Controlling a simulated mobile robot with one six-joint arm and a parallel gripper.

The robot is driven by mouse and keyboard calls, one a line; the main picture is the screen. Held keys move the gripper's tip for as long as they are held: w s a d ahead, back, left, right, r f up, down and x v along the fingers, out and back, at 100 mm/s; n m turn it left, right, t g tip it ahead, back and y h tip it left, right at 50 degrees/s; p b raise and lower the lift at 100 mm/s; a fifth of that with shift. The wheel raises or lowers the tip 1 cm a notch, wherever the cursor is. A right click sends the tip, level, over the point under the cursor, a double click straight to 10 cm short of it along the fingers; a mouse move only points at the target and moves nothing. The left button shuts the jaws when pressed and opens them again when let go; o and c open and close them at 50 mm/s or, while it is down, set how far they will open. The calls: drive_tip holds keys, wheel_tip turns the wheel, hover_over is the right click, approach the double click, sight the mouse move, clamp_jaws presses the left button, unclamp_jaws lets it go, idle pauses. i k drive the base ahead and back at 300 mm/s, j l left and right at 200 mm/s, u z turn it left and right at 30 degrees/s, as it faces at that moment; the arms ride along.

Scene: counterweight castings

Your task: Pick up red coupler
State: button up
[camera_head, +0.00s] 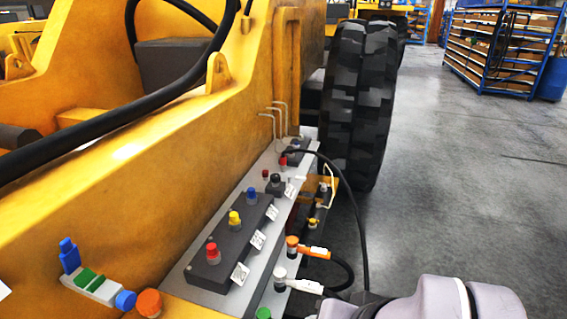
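A red coupler (211,250) stands upright on the near end of a dark block (232,243), which is fixed on a grey plate along the yellow machine's side. A yellow coupler (235,219) and a blue coupler (252,195) stand behind it on the same block. A pale link of my arm shows at the bottom right, apart from the red coupler. My gripper's fingers are not in view.
White (281,273) and orange (292,242) couplers with tagged hoses project on the right of the plate. A black hose loops there. A blue-ended fitting (125,299) and an orange cap (149,302) lie near left. A large tyre (358,105) stands behind; grey floor is open at right.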

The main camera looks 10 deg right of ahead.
sight(282, 158)
drive_tip(key=i+l+u, duration=0.1)
drive_tip(key=l, duration=0.3)
drive_tip(key=i+l+u, duration=0.1)
drive_tip(key=i+l, duration=0.35)
drive_tip(key=l, duration=0.2)
drive_tip(key=i+l+u, duration=0.25)
drive_tip(key=i+l, duration=0.2)
drive_tip(key=l, duration=0.2)
drive_tip(key=i+l, duration=0.2)
drive_tip(key=l, duration=0.2)
drive_tip(key=i+l+u, duration=0.25)
drive_tip(key=i+l, duration=0.15)
drive_tip(key=l, duration=0.35)
drive_tip(key=i+l, duration=0.15)
drive_tip(key=l, duration=0.25)
drive_tip(key=i+u, duration=0.2)
drive_tip(key=i, duration=0.4)
drive_tip(key=i+l+u, duration=0.1)
drive_tip(key=i+u, duration=0.15)
drive_tip(key=i, duration=0.4)
